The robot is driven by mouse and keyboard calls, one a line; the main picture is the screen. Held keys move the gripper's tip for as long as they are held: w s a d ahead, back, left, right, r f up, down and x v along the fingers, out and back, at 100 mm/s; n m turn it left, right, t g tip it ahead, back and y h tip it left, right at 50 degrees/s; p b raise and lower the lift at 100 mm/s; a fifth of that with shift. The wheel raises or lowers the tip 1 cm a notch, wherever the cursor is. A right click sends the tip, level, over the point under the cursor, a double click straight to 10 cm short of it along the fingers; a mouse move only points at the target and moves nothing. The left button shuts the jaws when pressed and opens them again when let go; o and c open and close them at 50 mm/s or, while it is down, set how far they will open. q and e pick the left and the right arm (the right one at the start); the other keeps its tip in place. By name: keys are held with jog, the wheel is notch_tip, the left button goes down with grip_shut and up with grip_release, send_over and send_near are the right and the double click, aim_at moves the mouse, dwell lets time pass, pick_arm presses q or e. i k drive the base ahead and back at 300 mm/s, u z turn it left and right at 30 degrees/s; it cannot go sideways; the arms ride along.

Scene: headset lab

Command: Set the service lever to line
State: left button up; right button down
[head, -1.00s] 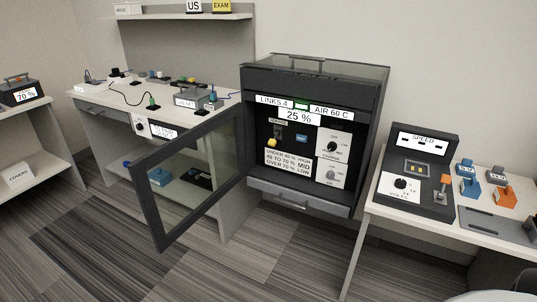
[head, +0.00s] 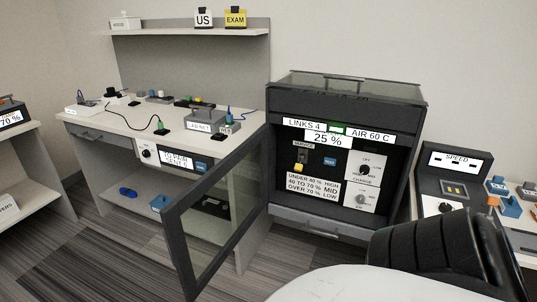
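The service lever (head: 299,168) has a yellow handle and sits below a "SERVICE" label on the dark panel inside the open cabinet (head: 345,100). Its handle is at the low end of its slot. Position marks beside it are too small to read. A blue button (head: 330,161) is to its right, with a charge dial (head: 364,170) and an air dial (head: 361,199) further right. The cabinet's glass door (head: 222,205) stands swung open to the left. A black padded part of mine covers the lower right. No gripper fingers show.
A left bench (head: 100,122) holds cables and small devices. A shelf (head: 190,32) above carries "US" and "EXAM" signs. A speed console (head: 457,165) with blue and orange pieces stands at right. The open door juts into the floor space before the cabinet.

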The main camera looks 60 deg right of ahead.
aim_at(298, 167)
jog(key=z, duration=0.45)
jog(key=i, duration=0.8)
jog(key=z, duration=0.7)
